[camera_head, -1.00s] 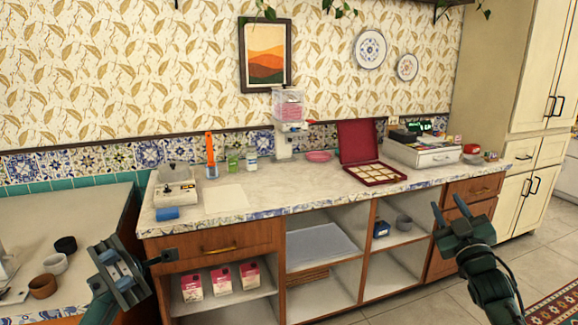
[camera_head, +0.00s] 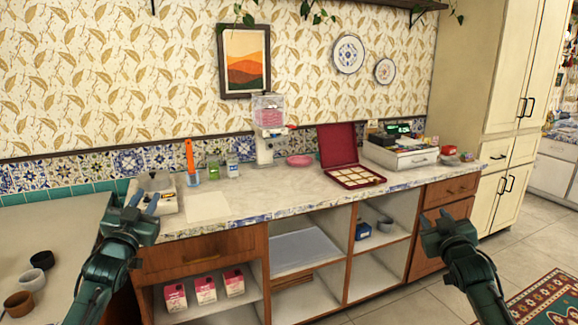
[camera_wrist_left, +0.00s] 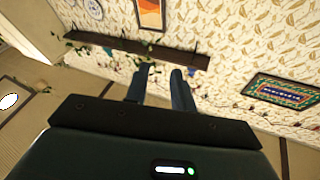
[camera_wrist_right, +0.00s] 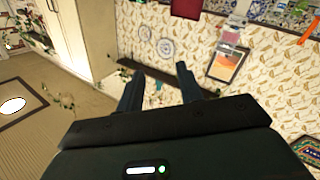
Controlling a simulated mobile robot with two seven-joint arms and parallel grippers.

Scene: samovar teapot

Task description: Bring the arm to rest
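My left gripper (camera_head: 145,198) is raised with its fingers pointing up, in front of the left end of the marble counter in the head view. Its fingers stand apart with a narrow empty gap in the left wrist view (camera_wrist_left: 160,70). My right gripper (camera_head: 435,216) is raised in front of the right-hand cabinets, fingers up. Its fingers are wide apart and empty in the right wrist view (camera_wrist_right: 160,69). Neither gripper appears to touch anything. The left gripper partly hides the beige device (camera_head: 160,183) on the counter.
The marble counter (camera_head: 262,194) carries a red box (camera_head: 339,146), a dispenser (camera_head: 265,144) and a pink dish (camera_head: 299,161). Small bowls (camera_head: 31,280) stand on the left-hand table (camera_head: 65,225). Open shelves lie below the counter.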

